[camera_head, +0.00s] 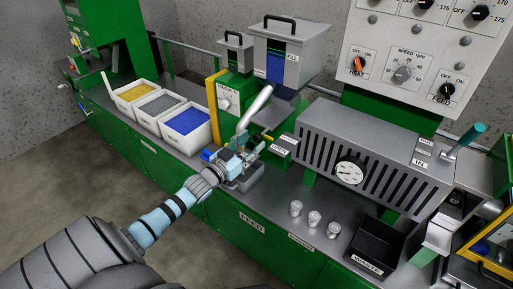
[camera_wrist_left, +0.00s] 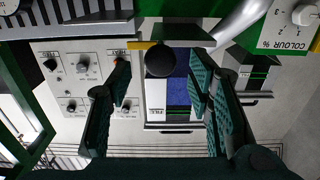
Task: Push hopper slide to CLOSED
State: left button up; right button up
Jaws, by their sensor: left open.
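The hopper (camera_head: 290,60) is a grey bin with a FILL label and a blue window, above a sloping metal chute (camera_head: 255,107). OPEN (camera_head: 279,149) and CLOSED (camera_head: 288,138) labels lie beside a small yellow tip, just right of my left gripper (camera_head: 247,146). In the left wrist view, which is upside down, a round dark knob (camera_wrist_left: 160,60) on a dark plate (camera_wrist_left: 182,33), apparently the slide, shows between the fingers of my left gripper (camera_wrist_left: 160,85). The fingers are open, with a gap on both sides of the knob. I cannot tell any contact. My right gripper is not in view.
White bins of yellow, grey and blue pellets (camera_head: 187,127) stand left. A slotted grey heater housing (camera_head: 370,150) with a gauge stands right. Several small metal knobs (camera_head: 314,217) and a black WASTE box (camera_head: 379,247) are on the front bench.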

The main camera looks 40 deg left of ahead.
aim_at(256, 138)
pick_arm(q)
jog(key=shift+w+a+r+p, duration=0.15)
jog(key=shift+w+p, duration=0.25)
jog(key=shift+w, duration=0.25)
jog(key=shift+w+a+f+p, duration=0.1)
jog(key=shift+w+p, duration=0.3)
jog(key=shift+w, duration=0.2)
jog(key=shift+w+r, duration=0.1)
jog(key=shift+w, duration=0.25)
jog(key=shift+w+d+p, duration=0.2)
jog(key=shift+w+p, duration=0.05)
jog(key=shift+p, duration=0.1)
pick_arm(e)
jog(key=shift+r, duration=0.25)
pick_arm(q)
jog(key=shift+f, duration=0.2)
grip_shut()
